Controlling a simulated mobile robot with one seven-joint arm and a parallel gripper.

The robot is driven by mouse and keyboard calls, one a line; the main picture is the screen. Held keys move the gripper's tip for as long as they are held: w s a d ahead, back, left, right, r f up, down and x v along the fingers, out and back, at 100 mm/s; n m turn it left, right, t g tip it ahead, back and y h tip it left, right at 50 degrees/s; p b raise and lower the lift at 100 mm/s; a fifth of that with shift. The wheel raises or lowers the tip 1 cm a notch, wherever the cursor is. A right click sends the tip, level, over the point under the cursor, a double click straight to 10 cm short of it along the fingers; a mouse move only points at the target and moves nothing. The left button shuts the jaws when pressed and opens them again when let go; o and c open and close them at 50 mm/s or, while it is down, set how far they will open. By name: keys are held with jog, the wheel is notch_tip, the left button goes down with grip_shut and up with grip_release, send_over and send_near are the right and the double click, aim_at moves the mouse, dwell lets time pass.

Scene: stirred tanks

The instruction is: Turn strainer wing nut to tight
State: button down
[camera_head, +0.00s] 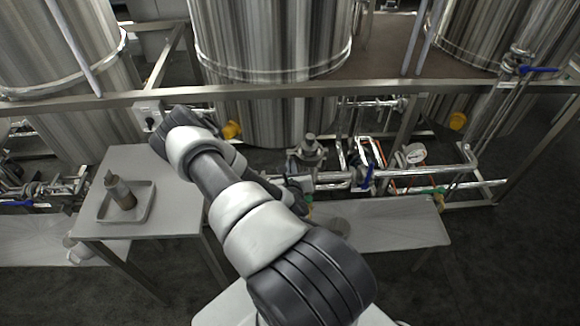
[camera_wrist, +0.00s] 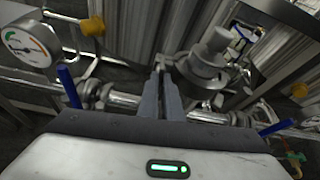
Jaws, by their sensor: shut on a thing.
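The strainer (camera_head: 308,152) is a metal body with a round cap, set in the pipe run behind the bench. It also shows in the wrist view (camera_wrist: 205,72), right of the fingers. My gripper (camera_wrist: 163,72) points at the strainer's left side in the wrist view, its two dark fingers close together. The small metal wing nut (camera_wrist: 162,62) shows at the fingertips, which are shut on it. Its wings are mostly hidden, so their angle cannot be told. In the head view my gripper (camera_head: 296,188) is partly hidden by my arm, just below the strainer.
A pressure gauge (camera_wrist: 25,45) and a blue valve handle (camera_wrist: 69,86) stand left of the fingers in the wrist view. A grey bench (camera_head: 395,225) lies below the pipes.

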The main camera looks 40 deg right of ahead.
jog(key=shift+d+m, duration=0.1)
jog(key=shift+m, duration=0.2)
jog(key=shift+t+y, duration=0.3)
jog(key=c, duration=1.9)
grip_release()
jog(key=shift+c, duration=0.2)
